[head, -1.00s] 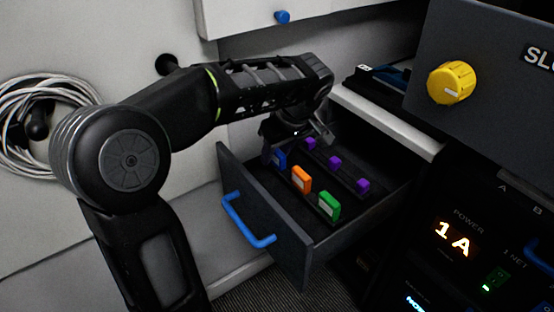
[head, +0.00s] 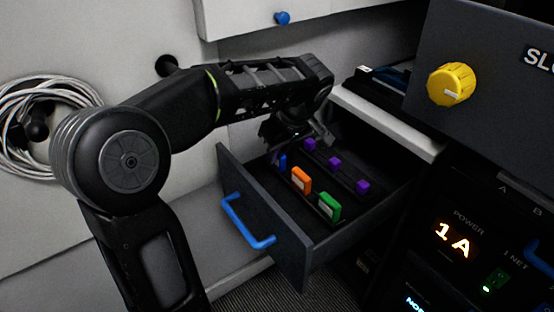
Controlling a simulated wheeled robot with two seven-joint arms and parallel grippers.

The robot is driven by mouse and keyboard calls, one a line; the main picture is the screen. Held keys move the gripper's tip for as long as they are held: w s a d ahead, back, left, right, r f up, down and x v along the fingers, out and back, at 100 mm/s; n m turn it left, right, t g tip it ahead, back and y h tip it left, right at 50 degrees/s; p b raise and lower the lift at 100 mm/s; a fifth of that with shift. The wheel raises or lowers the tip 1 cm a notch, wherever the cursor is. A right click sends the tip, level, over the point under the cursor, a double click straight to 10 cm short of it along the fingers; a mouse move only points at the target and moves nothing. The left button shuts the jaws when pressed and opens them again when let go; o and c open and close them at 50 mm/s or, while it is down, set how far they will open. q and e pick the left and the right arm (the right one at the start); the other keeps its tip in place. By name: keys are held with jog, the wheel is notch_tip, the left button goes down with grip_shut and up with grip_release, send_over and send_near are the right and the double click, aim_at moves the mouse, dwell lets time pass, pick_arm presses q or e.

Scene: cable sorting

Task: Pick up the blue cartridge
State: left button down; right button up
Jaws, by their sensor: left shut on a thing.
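The blue cartridge (head: 282,161) is at the left end of the front row in the open drawer (head: 270,217). Only a narrow part of it shows; my left gripper (head: 279,146) covers the rest. My left gripper points down over it and is shut on it. I cannot tell whether the cartridge is clear of the drawer floor. My right gripper is not in view.
An orange cartridge (head: 301,179) and a green cartridge (head: 329,207) stand to the right in the same row. Several small purple blocks (head: 334,160) are behind them. The drawer has a blue handle (head: 247,222). A dark panel with a yellow knob (head: 452,84) stands at right.

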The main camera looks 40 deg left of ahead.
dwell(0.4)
pick_arm(q)
notch_tip(320, 180, up, 10)
jog(key=p, duration=0.3)
jog(key=shift+p, duration=0.4)
jog(key=shift+r, duration=0.15)
jog(key=shift+r+p, duration=1.65)
jog(key=shift+p, duration=0.1)
